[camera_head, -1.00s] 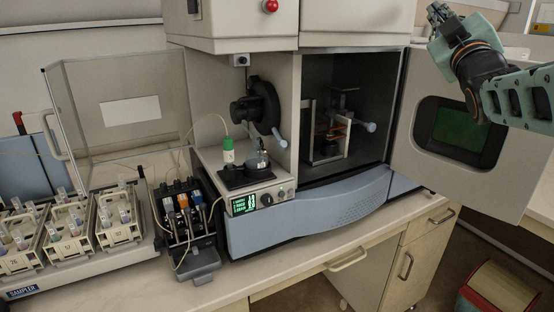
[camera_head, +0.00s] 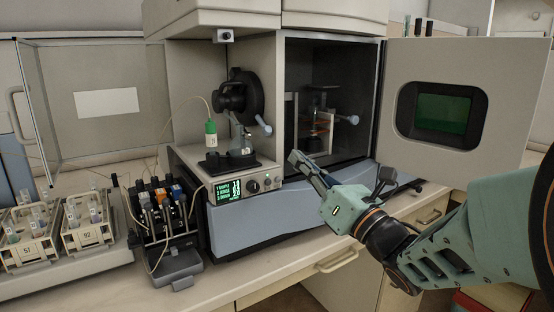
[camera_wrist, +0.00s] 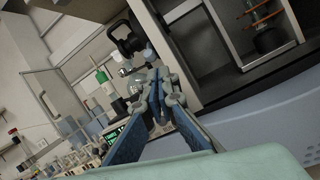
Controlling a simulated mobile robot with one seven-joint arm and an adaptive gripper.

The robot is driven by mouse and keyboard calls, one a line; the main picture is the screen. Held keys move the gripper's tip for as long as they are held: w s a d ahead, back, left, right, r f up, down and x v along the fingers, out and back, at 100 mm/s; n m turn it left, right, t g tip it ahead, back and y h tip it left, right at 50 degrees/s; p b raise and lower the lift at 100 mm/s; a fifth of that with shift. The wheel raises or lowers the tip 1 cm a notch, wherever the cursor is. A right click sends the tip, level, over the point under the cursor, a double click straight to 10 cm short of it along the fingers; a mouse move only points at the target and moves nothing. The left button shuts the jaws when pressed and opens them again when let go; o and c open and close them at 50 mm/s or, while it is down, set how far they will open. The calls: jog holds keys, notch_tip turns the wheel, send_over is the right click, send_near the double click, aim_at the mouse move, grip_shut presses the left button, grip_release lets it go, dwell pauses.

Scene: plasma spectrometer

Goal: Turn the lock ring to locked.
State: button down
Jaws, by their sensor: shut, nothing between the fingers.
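A black ring fitting (camera_head: 240,95) is mounted on the wall of the left bay of the spectrometer. A lever with a pale knob (camera_head: 268,130) points down and right from it; I take this fitting for the lock ring. It also shows in the wrist view, where the black fitting (camera_wrist: 128,40) lies beyond my fingers. I cannot read any lock marks on it. My gripper (camera_head: 297,158) is shut and empty, in front of the instrument, lower right of the lever and apart from it. In the wrist view the fingertips (camera_wrist: 157,76) are together.
A green-capped bottle (camera_head: 211,140) stands on the unit with the green display (camera_head: 228,188), below the ring. The open chamber (camera_head: 325,70) holds another pale-knobbed lever (camera_head: 352,120). The chamber door (camera_head: 445,60) stands open at right. A pump (camera_head: 165,215) and sample racks (camera_head: 85,225) are at left.

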jog(key=shift+n+g+y, duration=0.3)
jog(key=shift+n, duration=0.5)
jog(key=x, duration=0.3)
jog(key=a+p+x, duration=0.1)
jog(key=x, duration=0.2)
jog(key=f+x, duration=0.1)
jog(key=x, duration=0.2)
jog(key=shift+s+a+f, duration=0.1)
jog(key=shift+s+a, duration=0.2)
jog(key=shift+a, duration=0.05)
